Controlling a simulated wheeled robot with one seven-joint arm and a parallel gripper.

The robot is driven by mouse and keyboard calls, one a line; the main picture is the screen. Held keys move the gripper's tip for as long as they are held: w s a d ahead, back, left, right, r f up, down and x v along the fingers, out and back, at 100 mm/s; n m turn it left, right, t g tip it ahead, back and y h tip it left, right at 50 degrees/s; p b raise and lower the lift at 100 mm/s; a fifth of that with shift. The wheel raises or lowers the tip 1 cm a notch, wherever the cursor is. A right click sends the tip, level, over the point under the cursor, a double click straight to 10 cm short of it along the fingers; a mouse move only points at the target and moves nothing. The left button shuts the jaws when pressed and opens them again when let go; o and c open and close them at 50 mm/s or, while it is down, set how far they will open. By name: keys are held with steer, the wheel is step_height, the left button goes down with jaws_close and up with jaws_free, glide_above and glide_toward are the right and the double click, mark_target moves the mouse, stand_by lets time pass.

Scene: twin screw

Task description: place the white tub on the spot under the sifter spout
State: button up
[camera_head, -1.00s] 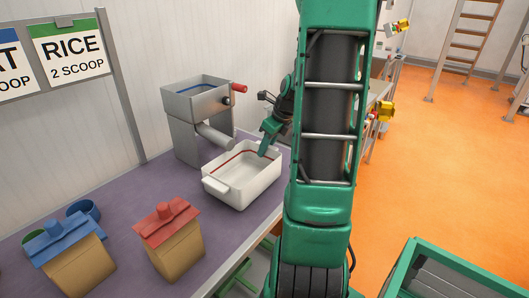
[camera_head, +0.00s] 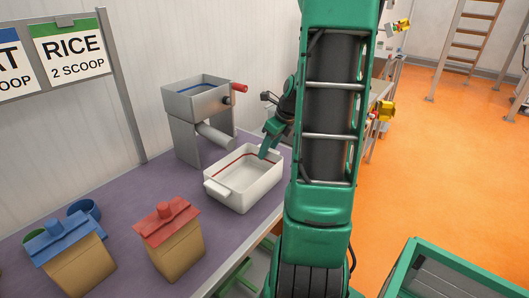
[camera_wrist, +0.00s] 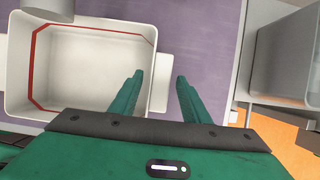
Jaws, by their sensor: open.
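The white tub (camera_head: 228,192) stands upright on the purple bench, with a red line around its inside. In the head view it is just in front and to the right of the sifter spout (camera_head: 214,134). The grey sifter (camera_head: 190,100) has a red-knobbed crank. My gripper (camera_head: 264,153) is at the tub's far right side. In the wrist view my open gripper (camera_wrist: 160,78) has one finger on each side of the tub's handle (camera_wrist: 159,88); I cannot tell if they touch it. The tub's wall (camera_wrist: 18,70) fills the left there. The spot under the spout cannot be made out.
A red-topped bag (camera_head: 172,245) and a blue-topped bag (camera_head: 78,262) stand on the purple bench (camera_head: 135,200) at the front left, with blue and green cups behind. A RICE 2 SCOOP sign (camera_head: 72,47) hangs at the left. Bare bench lies left of the tub.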

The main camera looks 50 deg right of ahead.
steer(key=v, duration=1)
steer(key=s+a+f+n+g, duration=0.1)
steer(key=s+a+n+g, duration=0.1)
steer(key=s+a+n, duration=0.6)
steer(key=s+a+f+n+g, duration=0.2)
steer(key=s+a+n, duration=0.6)
steer(key=a+n, duration=0.5)
steer(key=n, duration=0.7)
steer(key=shift+s+a+n+g, duration=0.2)
steer(key=shift+s+n+g, duration=0.1)
steer(key=shift+n, duration=0.1)
steer(key=shift+w+f, duration=0.25)
steer(key=shift+w, duration=0.4)
